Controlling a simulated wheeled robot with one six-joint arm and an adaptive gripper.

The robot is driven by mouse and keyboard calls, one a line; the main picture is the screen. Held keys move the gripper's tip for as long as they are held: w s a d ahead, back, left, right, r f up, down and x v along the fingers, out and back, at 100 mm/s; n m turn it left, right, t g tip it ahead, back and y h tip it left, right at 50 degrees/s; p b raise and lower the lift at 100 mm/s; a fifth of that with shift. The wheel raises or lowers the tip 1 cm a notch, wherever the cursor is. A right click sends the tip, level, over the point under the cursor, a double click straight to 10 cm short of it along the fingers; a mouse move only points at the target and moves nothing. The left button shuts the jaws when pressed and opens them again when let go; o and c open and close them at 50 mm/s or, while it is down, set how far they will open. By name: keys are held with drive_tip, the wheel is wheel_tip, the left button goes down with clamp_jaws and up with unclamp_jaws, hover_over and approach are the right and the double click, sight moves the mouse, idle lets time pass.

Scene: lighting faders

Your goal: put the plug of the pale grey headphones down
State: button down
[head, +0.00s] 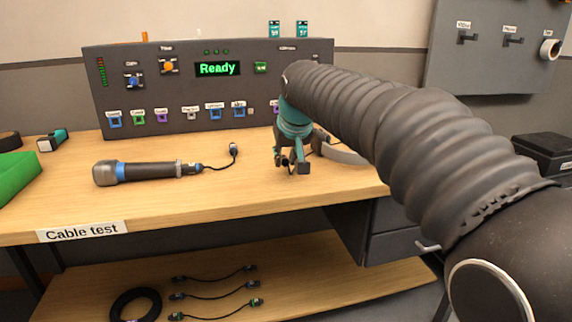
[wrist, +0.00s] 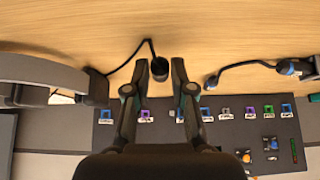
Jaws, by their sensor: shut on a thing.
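My gripper (head: 292,165) is low over the right part of the wooden bench. In the wrist view its two fingers (wrist: 160,72) are closed on the dark plug (wrist: 159,69) of the headphones. A thin black cable runs from the plug in a bend towards the headphones. The pale grey headphones (head: 343,152) lie on the bench just right of my gripper, partly hidden behind my arm. Their wide grey band also shows at the left of the wrist view (wrist: 40,70). I cannot tell whether the plug touches the bench.
A microphone (head: 140,173) with a short cable and plug (head: 233,149) lies left of my gripper. A dark test panel (head: 190,90) with a "Ready" display and a row of coloured sockets stands behind. A green tray (head: 18,190) is at the far left. The front middle of the bench is clear.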

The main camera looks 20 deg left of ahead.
drive_tip(key=shift+f, duration=0.95)
drive_tip(key=shift+f, duration=0.3)
drive_tip(key=c, duration=1)
unclamp_jaws()
drive_tip(key=shift+r, duration=0.55)
drive_tip(key=v, duration=1.1)
drive_tip(key=shift+s+d+r, duration=0.2)
drive_tip(key=shift+s, duration=0.1)
